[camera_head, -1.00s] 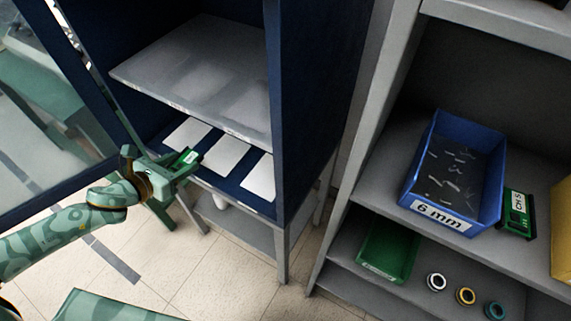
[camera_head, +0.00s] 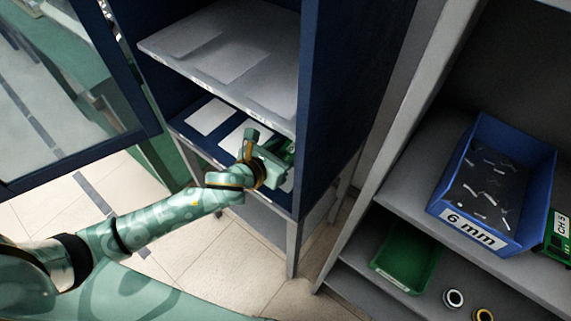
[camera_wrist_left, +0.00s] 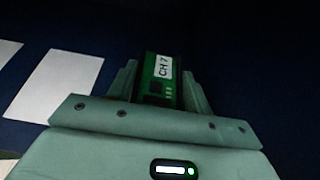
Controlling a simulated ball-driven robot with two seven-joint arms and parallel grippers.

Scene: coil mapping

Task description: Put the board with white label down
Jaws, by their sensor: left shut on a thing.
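A green board with a white label reading "CH 7" (camera_wrist_left: 160,78) is between the fingers of my left gripper (camera_wrist_left: 163,88) in the left wrist view. In the head view my left gripper (camera_head: 272,160) reaches into the lower part of the blue cabinet, and part of the green board (camera_head: 286,152) shows past the fingers. The cabinet's lower shelf (camera_head: 185,128) is dark blue and carries white rectangles (camera_head: 211,116). One white rectangle (camera_wrist_left: 60,86) lies left of the board in the wrist view. My right gripper is not in view.
A grey shelf (camera_head: 230,60) hangs above my left gripper, and the cabinet's side wall (camera_head: 345,110) stands close to its right. The glass door (camera_head: 70,95) is open at left. A grey rack at right holds a blue "6 mm" bin (camera_head: 480,235) and a green tray (camera_head: 408,255).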

